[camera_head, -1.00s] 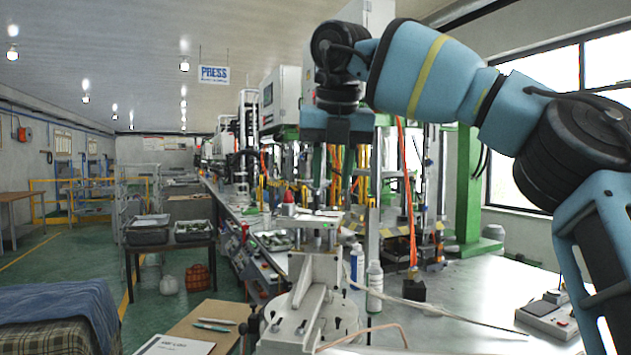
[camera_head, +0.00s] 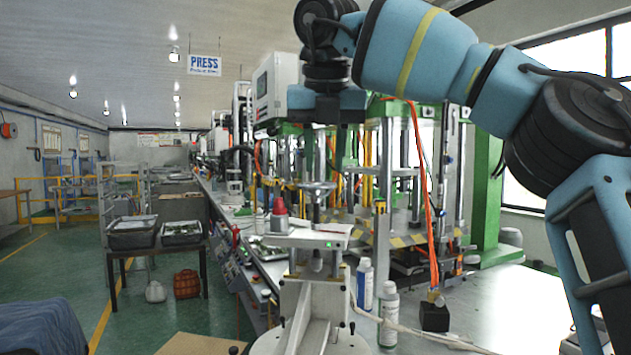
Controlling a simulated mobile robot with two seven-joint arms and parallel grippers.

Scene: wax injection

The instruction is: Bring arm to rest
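My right arm (camera_head: 415,55) comes in from the right, blue with black joints, and reaches across the upper middle of the head view. Its wrist bends down to my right gripper (camera_head: 327,150), which points downward in the air above the white clamp machine. The fingers blend into the dark machinery behind, so I cannot tell whether they are open or shut. I see no object clearly held. My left arm and gripper are out of view.
The white clamp machine (camera_head: 315,300) stands on the metal workbench (camera_head: 470,315) at front. Two white bottles (camera_head: 388,315) and a black block (camera_head: 434,314) stand to its right. Green-framed presses (camera_head: 490,195) stand behind. A side table with grey trays (camera_head: 131,236) is at left.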

